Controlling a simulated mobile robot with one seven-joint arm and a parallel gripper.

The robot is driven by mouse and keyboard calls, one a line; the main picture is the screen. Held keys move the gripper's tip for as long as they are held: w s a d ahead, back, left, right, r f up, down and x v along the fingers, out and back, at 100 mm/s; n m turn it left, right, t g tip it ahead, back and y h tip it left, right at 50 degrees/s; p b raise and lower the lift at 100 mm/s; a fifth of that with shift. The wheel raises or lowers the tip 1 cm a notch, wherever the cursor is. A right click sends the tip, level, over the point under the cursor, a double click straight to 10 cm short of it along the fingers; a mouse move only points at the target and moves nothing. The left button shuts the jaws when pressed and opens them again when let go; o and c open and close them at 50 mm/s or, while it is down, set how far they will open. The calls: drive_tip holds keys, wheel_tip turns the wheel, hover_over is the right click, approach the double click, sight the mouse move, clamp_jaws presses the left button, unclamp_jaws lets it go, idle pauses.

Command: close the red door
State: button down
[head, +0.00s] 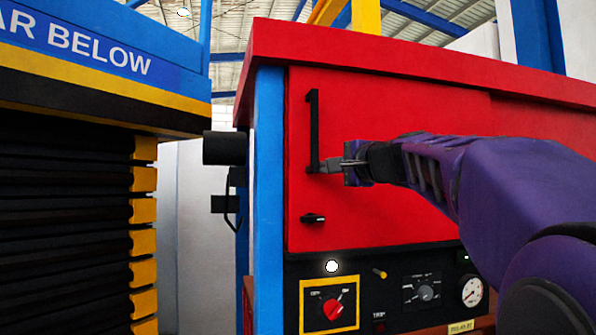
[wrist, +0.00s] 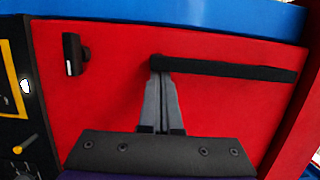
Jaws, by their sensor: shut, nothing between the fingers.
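The red door (head: 390,135) lies flat in line with the cabinet front, with no visible gap along its left edge. It fills most of the wrist view (wrist: 210,105). A long black handle (head: 314,120) stands upright near its left edge and shows as a bar in the wrist view (wrist: 230,67). A small black latch knob (head: 312,219) sits below the handle, and it also shows in the wrist view (wrist: 73,54). My gripper (head: 330,165) is shut and empty, with its fingertips at the lower end of the handle. Whether they touch the handle or door I cannot tell.
Below the door is a black control panel (head: 380,270) with a red rotary switch (head: 333,307), a gauge (head: 472,291) and a yellow-tipped lever (head: 379,273). A blue post (head: 267,160) borders the door. A black and yellow bellows machine (head: 70,190) stands at left.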

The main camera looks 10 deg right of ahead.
drive_tip(key=shift+a, duration=0.45)
drive_tip(key=shift+r, duration=0.1)
drive_tip(key=r+p, duration=0.2)
drive_tip(key=r, duration=0.3)
drive_tip(key=r+p, duration=0.2)
drive_tip(key=r, duration=0.3)
drive_tip(key=shift+d, duration=0.2)
drive_tip(key=shift+f, duration=0.1)
